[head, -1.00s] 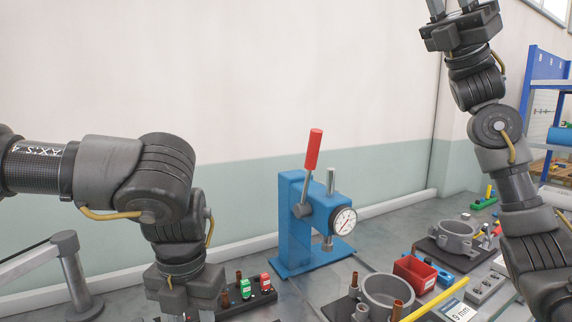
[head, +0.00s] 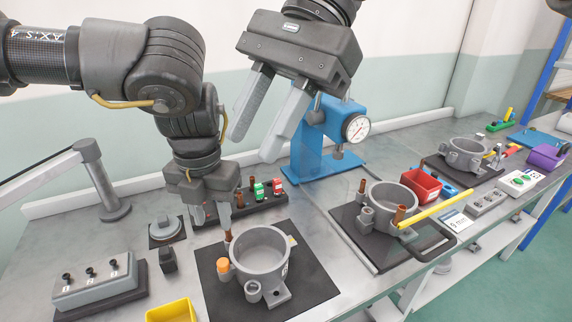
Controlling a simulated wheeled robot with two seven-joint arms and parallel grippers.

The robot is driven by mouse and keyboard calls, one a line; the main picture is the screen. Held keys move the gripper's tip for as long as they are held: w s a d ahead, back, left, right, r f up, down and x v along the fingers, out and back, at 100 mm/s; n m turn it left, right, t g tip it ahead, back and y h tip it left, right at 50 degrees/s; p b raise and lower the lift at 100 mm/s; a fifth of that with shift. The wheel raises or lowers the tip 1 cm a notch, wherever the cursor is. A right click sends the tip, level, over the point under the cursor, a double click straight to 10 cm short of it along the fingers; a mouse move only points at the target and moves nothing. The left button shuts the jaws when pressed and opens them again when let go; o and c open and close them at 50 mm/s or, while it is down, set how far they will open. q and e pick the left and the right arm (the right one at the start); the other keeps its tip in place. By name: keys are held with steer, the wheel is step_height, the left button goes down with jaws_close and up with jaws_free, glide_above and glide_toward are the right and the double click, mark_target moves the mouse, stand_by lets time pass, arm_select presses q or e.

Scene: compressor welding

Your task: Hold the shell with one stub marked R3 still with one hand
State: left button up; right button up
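A grey cylindrical shell (head: 263,258) stands upright on a black mat (head: 318,283) at the front centre. One copper stub (head: 228,237) and an orange-capped fitting (head: 223,266) show at its left side. A small tag is on its right side, but I cannot read R3. My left gripper (head: 211,220) points down just above and left of this shell, its fingers apart with nothing visible between them. My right gripper (head: 255,132) hangs higher, above and behind the shell, fingers wide apart and empty. A second shell (head: 388,203) with copper stubs stands to the right.
A blue press with a dial (head: 317,145) stands behind. A rack with red and green pieces (head: 262,208) sits behind the front shell. A yellow bar (head: 435,208) lies by the second shell.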

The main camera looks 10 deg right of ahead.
steer(key=w+d+f+n+t+h, duration=0.15)
steer(key=w+f, duration=0.25)
steer(key=f, duration=0.4)
steer(key=w+f+t+h, duration=0.15)
steer(key=w+f, duration=0.25)
steer(key=f, duration=0.5)
steer(key=n+h, duration=0.3)
glide_above(287, 255)
steer(key=shift+t, duration=0.3)
step_height(287, 255, down, 10)
steer(key=shift+w+r, duration=0.1)
steer(key=shift+r, duration=0.15)
step_height(287, 255, down, 11)
steer(key=shift+r, duration=0.1)
